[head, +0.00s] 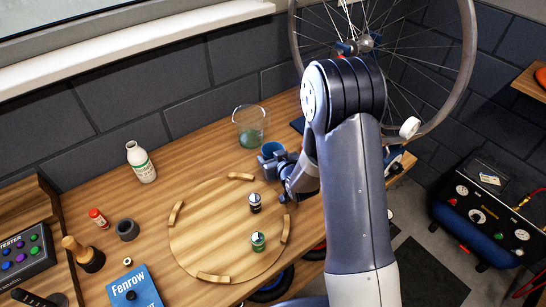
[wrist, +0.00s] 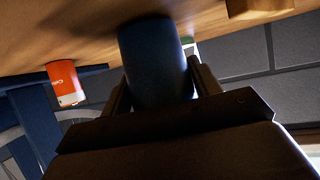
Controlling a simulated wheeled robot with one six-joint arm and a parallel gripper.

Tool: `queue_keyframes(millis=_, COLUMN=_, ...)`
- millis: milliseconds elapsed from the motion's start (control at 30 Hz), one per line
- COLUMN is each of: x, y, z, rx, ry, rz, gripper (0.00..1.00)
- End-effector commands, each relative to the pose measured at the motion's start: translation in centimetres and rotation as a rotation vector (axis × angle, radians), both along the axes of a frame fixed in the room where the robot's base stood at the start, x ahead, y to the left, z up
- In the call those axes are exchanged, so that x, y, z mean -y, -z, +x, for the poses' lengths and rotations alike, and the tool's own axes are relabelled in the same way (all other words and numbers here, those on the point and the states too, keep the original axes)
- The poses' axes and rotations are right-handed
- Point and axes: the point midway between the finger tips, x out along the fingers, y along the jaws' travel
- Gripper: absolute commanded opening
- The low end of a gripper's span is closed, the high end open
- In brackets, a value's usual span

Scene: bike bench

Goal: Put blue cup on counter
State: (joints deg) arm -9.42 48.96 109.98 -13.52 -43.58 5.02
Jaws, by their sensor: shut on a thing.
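The blue cup (head: 272,149) is at the right part of the wooden counter (head: 205,130) in the head view, just in front of a clear glass beaker. My gripper (head: 276,159) is shut on the cup, and my arm reaches in from the right. In the wrist view the dark blue cup (wrist: 155,62) stands between the two fingers of my gripper (wrist: 158,88). The cup's end is close to the wood surface; I cannot tell whether it touches. My gripper and wrist hide part of the cup in the head view.
The glass beaker (head: 249,126) stands right behind the cup. An orange can (wrist: 66,83) shows in the wrist view. A round board (head: 215,235) with raised rim pieces holds two small jars (head: 256,203). A white bottle (head: 141,162) stands left. Counter between bottle and beaker is clear.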

Motion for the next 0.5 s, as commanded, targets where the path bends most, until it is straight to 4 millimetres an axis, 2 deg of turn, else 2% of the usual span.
queue_keyframes(millis=467, x=0.00, y=0.59, z=0.02, rx=0.001, ry=0.000, rz=0.000, gripper=0.34)
queue_keyframes(millis=500, x=0.00, y=0.47, z=-0.01, rx=0.000, ry=0.000, rz=0.000, gripper=0.61)
